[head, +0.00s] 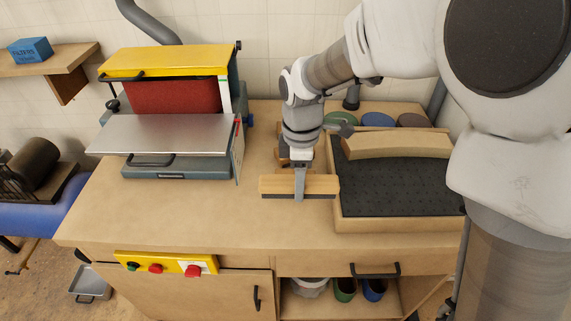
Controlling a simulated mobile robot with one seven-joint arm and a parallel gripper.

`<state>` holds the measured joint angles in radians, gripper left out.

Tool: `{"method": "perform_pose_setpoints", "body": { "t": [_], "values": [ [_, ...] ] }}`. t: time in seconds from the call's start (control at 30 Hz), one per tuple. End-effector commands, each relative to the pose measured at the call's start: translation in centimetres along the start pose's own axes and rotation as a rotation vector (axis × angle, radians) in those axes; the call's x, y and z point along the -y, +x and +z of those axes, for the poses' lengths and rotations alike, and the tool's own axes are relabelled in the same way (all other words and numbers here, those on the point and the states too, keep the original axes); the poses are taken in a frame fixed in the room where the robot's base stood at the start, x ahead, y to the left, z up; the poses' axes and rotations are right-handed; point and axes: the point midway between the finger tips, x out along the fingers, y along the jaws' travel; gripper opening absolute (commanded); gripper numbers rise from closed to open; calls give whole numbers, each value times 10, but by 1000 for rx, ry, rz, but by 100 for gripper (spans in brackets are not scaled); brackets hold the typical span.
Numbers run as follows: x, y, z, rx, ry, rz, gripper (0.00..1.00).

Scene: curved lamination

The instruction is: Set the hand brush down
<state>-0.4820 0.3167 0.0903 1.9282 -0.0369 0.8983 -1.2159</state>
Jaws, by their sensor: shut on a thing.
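The hand brush (273,187) is a long wooden block with a darker strip along its underside. It lies level, left to right, near the middle of the workbench (180,218). My gripper (300,184) comes down from above and is shut on the brush near its middle. One finger shows in front of the block; the other is hidden behind it. The brush is low over the bench top. I cannot tell whether its underside touches the surface.
A yellow and grey sanding machine (170,90) with a metal table stands left of the brush. A wooden tray (400,226) with a dark mat (395,192) and a curved wooden piece (398,145) lies close to the right. The bench front left of the brush is clear.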

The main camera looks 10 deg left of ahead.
Motion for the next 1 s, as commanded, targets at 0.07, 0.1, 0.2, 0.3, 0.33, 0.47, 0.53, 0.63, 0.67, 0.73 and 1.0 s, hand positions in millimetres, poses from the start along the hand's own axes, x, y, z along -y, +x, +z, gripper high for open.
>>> {"method": "perform_pose_setpoints", "body": {
  "t": [0.07, 0.1, 0.2, 0.3, 0.33, 0.47, 0.53, 0.63, 0.67, 0.73, 1.0],
  "values": [
    [0, 7, 0, 1, 0, -2, 2],
    [1, 12, 0, 1, 0, -2, 2],
    [1, 30, 1, 1, 1, -3, 2],
    [0, 46, 0, 1, 0, -2, 2],
    [0, 49, 0, 1, -1, -1, 2],
    [0, 60, 0, 1, 0, -1, 2],
    [0, 71, 0, 1, 0, -1, 2],
    [0, 89, 0, 1, 0, -2, 2],
    [0, 93, 0, 1, -1, -2, 2],
    [0, 100, 0, 0, 0, 0, 2],
    [0, 100, 0, 0, 0, 2, 2]
  ]
}}
